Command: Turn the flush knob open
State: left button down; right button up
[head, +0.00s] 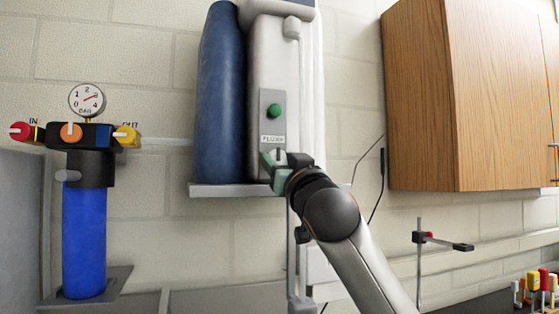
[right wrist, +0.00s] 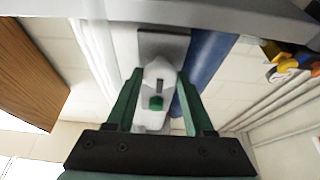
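The flush knob (head: 280,155) is a small pale knob just below the "FLUSH" label, on the grey plate of the white purifier unit (head: 268,60). My right gripper (head: 273,170) is at the knob and partly hides it. In the right wrist view, its two green fingers (right wrist: 159,88) stand apart, one on each side of the pale knob (right wrist: 160,72). I cannot tell whether they touch it. My left gripper is not in view.
A blue tank (head: 221,95) stands beside the unit on a grey shelf (head: 215,190). A blue filter (head: 84,235) with a gauge (head: 87,100) and coloured knobs is at left. A wooden cabinet (head: 425,95) hangs at right, above a clamp stand (head: 420,265).

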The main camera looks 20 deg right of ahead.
grip_shut()
jog(key=shift+n, duration=0.5)
jog(key=n+y, duration=0.2)
jog(key=n, duration=0.1)
jog(key=n+y, duration=0.1)
jog(key=n, duration=0.2)
jog(key=shift+d+n+g+y, duration=0.15)
jog(key=shift+n+g+y, duration=0.15)
jog(key=shift+g+y, duration=0.1)
jog(key=n+g+y, duration=0.1)
jog(key=n, duration=0.2)
jog(key=n+y, duration=0.1)
jog(key=n, duration=0.2)
jog(key=shift+r+g, duration=0.1)
jog(key=shift+g, duration=0.3)
jog(key=n+g, duration=0.1)
jog(key=n, duration=0.1)
jog(key=n+g+y, duration=0.1)
jog(key=n, duration=0.2)
jog(key=shift+n+g, duration=0.7)
jog(key=shift+n, duration=1.2)
